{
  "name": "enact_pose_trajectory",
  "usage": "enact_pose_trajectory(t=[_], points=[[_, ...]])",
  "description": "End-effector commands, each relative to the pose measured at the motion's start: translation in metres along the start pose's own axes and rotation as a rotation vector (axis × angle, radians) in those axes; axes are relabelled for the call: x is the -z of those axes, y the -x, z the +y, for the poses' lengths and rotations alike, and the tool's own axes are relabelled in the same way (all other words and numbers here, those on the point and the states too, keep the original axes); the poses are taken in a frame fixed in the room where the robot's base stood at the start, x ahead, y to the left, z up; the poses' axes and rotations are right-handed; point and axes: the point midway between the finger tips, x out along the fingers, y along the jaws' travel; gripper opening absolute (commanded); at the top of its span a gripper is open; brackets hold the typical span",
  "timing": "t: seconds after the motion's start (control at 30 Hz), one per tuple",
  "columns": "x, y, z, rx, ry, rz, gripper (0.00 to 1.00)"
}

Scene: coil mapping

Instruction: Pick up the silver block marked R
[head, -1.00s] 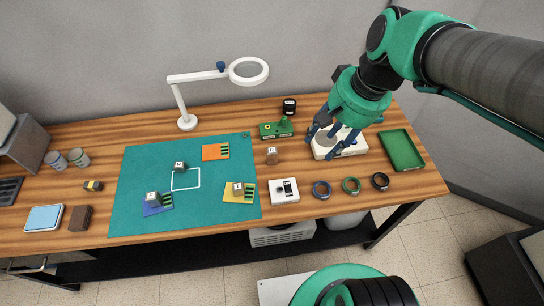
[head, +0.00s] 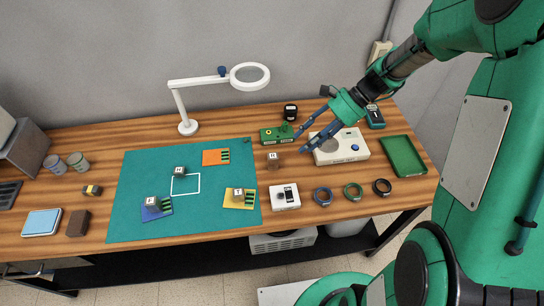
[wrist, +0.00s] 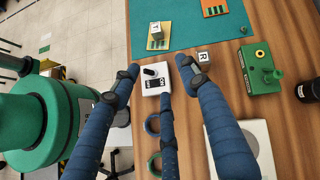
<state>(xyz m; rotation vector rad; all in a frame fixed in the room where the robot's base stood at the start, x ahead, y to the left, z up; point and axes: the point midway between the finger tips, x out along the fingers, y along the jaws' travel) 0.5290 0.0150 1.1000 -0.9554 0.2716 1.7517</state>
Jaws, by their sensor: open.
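The silver block marked R (head: 272,160) stands on the bare wood just right of the teal mat (head: 125,215). In the wrist view the R block (wrist: 204,57) shows its letter on top, close beyond the tip of the right blue finger. My gripper (head: 303,140) is open and empty, above the table to the right of the block, its fingers pointing left toward it. In the wrist view my gripper (wrist: 165,72) shows its blue fingers spread apart, with the block off to their right side and not between them.
A green device (head: 275,134) stands behind the R block, a white switch box (head: 285,196) in front. A white console (head: 345,155), several rings (head: 353,190) and a green tray (head: 403,155) lie right.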

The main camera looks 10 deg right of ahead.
Motion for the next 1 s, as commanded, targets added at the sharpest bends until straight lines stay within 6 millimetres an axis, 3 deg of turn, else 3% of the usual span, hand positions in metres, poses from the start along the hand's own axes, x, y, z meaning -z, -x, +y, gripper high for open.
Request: enact_pose_trajectory(t=[0.4,0.6,0.8,1.0], points=[[0.095,-0.042,-0.011,0.140,-0.316,-0.241,0.44],[0.130,-0.057,-0.012,0.197,-0.426,-0.326,0.44],[0.145,-0.063,-0.012,0.222,-0.473,-0.364,0.44],[0.146,-0.064,-0.012,0.225,-0.477,-0.367,0.44]])
